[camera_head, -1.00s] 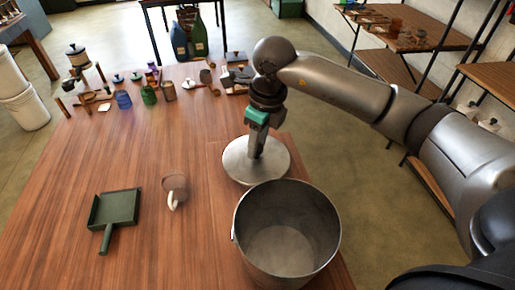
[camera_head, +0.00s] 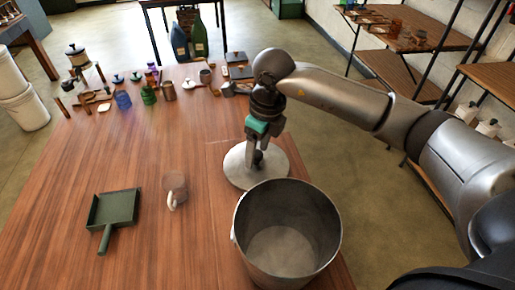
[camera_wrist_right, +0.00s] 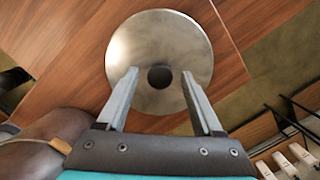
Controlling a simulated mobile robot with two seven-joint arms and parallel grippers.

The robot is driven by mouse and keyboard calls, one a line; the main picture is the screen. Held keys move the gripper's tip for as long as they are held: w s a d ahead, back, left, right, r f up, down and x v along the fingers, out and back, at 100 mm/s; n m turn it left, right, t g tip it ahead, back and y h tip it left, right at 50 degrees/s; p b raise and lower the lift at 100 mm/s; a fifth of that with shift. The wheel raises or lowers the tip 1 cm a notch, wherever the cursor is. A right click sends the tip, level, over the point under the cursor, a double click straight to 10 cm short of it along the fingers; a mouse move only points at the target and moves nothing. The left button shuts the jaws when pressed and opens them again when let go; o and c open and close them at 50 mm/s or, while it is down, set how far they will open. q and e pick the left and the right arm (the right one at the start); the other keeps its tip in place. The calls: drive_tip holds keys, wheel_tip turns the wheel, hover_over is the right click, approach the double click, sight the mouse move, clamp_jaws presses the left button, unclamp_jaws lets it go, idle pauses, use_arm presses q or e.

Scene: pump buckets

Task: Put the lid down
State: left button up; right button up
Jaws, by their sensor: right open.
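The lid (camera_head: 240,170) is a round grey metal disc with a small dark knob (camera_wrist_right: 160,77) at its centre. It lies flat on the wooden table, just behind the metal bucket (camera_head: 248,245), near the table's right edge. My right gripper (camera_head: 255,160) is over the lid, pointing down. In the right wrist view its two fingers (camera_wrist_right: 159,75) are open, one on each side of the knob, with a gap to it on both sides. The bucket stands upright, open and empty. My left gripper is not in view.
A green dustpan (camera_head: 114,210) and a mug (camera_head: 174,190) lie left of the bucket. Several small jars and tools, such as a blue jar (camera_head: 123,101), stand at the table's far end. The middle of the table is clear.

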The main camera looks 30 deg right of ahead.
sight(264, 166)
drive_tip(key=shift+r, duration=0.15)
wheel_tip(264, 166, up, 12)
drive_tip(key=s+d+p, duration=0.1)
drive_tip(key=shift+s, duration=0.25)
idle(0.4)
